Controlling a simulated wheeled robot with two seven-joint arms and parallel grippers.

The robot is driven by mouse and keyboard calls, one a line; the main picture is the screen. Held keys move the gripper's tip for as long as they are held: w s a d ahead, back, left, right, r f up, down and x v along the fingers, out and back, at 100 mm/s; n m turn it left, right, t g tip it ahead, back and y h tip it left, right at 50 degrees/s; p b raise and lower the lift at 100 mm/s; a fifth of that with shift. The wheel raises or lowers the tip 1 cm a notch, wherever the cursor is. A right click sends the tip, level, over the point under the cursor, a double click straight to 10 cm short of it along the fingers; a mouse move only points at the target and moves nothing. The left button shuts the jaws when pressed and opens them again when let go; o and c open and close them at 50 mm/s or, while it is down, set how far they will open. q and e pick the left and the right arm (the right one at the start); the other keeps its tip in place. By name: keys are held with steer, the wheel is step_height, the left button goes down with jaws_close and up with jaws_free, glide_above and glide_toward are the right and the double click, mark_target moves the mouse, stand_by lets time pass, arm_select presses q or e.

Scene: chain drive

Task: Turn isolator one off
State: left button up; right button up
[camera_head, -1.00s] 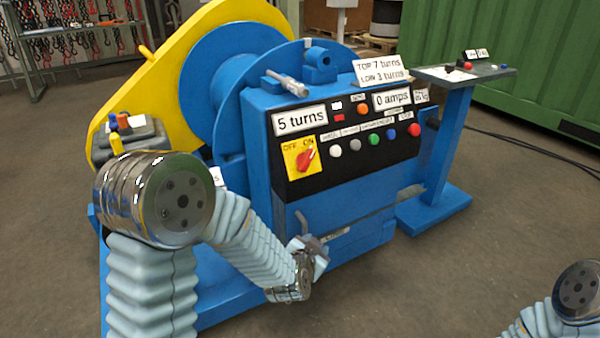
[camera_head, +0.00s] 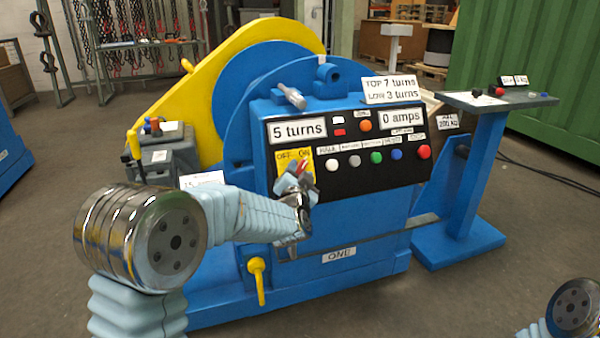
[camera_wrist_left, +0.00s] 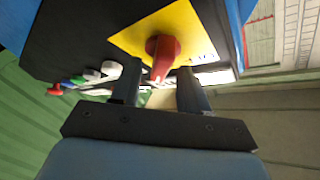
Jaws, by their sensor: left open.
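The isolator is a red rotary knob (camera_head: 303,167) on a yellow plate (camera_head: 308,156) marked OFF and ON, on the blue machine's black panel. The machine carries a label reading ONE (camera_head: 339,254). My left gripper (camera_head: 299,178) is open just in front of the knob and hides part of it. In the left wrist view the knob (camera_wrist_left: 163,50) stands out from the yellow plate (camera_wrist_left: 192,22), just beyond the fingertips and roughly in line with the gap (camera_wrist_left: 159,78). No grip on it shows. My right gripper is out of view.
Several coloured buttons (camera_head: 376,157) sit right of the isolator. A yellow lever (camera_head: 258,280) hangs below the panel. A small blue stand (camera_head: 472,190) is at the right. A grey box (camera_head: 166,155) stands at the left. The floor in front is clear.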

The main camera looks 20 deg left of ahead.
arm_select(q)
steer(key=shift+w, duration=0.5)
steer(key=shift+c, duration=0.3)
steer(key=shift+a, duration=0.1)
jaws_close()
